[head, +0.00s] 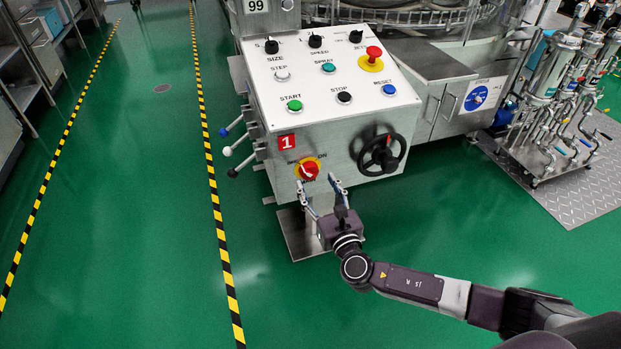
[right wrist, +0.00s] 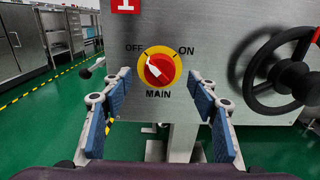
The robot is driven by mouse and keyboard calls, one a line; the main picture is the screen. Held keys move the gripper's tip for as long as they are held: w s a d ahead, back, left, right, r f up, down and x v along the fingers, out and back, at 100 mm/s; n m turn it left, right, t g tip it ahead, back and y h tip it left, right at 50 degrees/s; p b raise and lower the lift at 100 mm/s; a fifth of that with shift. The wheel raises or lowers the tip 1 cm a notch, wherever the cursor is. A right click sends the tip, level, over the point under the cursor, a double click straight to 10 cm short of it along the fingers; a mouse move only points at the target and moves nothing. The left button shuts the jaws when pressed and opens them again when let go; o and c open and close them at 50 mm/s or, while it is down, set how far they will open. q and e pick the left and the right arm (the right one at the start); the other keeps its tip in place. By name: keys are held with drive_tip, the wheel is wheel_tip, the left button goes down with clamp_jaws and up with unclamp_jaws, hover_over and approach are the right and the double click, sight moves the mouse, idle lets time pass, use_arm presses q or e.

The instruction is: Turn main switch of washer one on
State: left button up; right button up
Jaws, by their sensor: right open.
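The main switch (head: 309,169) is a red knob on a round yellow plate, low on the front of the washer control box marked with a red 1 (head: 287,141). In the right wrist view the switch (right wrist: 160,70) sits between the labels OFF and ON, with MAIN below. Its white pointer is tilted up and left, toward OFF. My right gripper (head: 317,184) is open and empty, just in front of the switch and apart from it. Its blue-padded fingers show at both sides in the right wrist view (right wrist: 160,88). My left gripper is not in view.
A black handwheel (head: 381,154) sticks out right of the switch. Colored-knob levers (head: 236,150) project from the box's left side. Buttons, dials and a red emergency stop (head: 373,53) sit on the panel above. Green floor in front is open.

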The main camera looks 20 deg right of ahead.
sight(312, 175)
drive_tip(key=shift+w+a+b, duration=0.1)
drive_tip(key=shift+w+b, duration=0.25)
drive_tip(key=shift+w, duration=1.95)
drive_tip(key=shift+c, duration=0.5)
drive_tip(key=c, duration=1)
